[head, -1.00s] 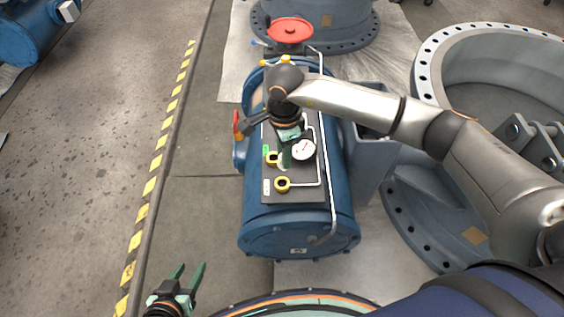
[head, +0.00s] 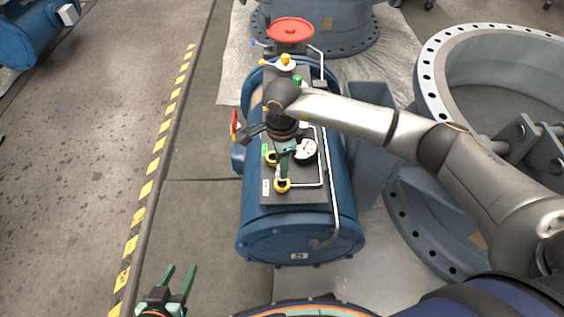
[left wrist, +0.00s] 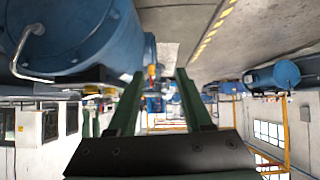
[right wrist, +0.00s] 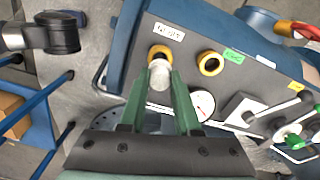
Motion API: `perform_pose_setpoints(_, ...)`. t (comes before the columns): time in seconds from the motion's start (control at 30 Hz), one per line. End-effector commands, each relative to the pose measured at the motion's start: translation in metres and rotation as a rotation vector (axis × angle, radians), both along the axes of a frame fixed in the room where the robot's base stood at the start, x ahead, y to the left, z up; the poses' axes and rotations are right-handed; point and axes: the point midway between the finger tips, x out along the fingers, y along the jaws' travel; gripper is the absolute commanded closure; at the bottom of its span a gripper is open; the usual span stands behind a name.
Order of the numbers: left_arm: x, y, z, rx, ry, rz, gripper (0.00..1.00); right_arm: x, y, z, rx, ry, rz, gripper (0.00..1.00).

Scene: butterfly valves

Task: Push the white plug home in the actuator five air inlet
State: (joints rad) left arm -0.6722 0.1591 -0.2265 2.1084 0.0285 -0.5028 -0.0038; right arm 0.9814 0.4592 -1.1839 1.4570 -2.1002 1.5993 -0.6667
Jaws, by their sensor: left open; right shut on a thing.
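The blue actuator (head: 285,228) lies in the middle of the head view, with a plate marked 5 (head: 299,256) on its near end. Its dark panel (head: 310,192) carries two yellow-ringed ports. My right gripper (right wrist: 159,82) is shut on the white plug (right wrist: 159,76). The plug's end is at the yellow-ringed port beside the white label (right wrist: 160,50); I cannot tell how far in it sits. This port also shows just below the gripper in the head view (head: 283,186). My left gripper (head: 179,279) is open and empty, low at the left, away from the actuator.
The second yellow-ringed port (right wrist: 210,63) is beside a green label (right wrist: 233,56). A round gauge (head: 306,149) and a white pipe (head: 328,180) are close to the right gripper. A red handwheel (head: 290,30) stands beyond. The floor left of the actuator is clear.

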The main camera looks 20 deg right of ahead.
Motion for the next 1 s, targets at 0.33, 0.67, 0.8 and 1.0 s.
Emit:
perform_pose_setpoints(0.33, 0.030, 0.001, 0.032, -0.002, -0.162, -0.004, 0.50, 0.000, 0.000, -0.010, 0.000, 0.000, -0.001, 1.00)
perform_pose_setpoints(0.67, 0.039, 0.000, 0.051, -0.007, -0.246, -0.007, 0.50, 0.000, 0.000, -0.014, 0.000, 0.000, -0.001, 1.00)
perform_pose_setpoints(0.8, 0.039, 0.000, 0.053, -0.006, -0.252, -0.009, 0.50, 0.000, 0.000, -0.015, 0.000, 0.000, -0.001, 1.00)
perform_pose_setpoints(1.0, 0.040, 0.000, 0.053, -0.005, -0.254, -0.010, 0.50, 0.000, 0.000, -0.015, 0.000, 0.000, -0.001, 1.00)
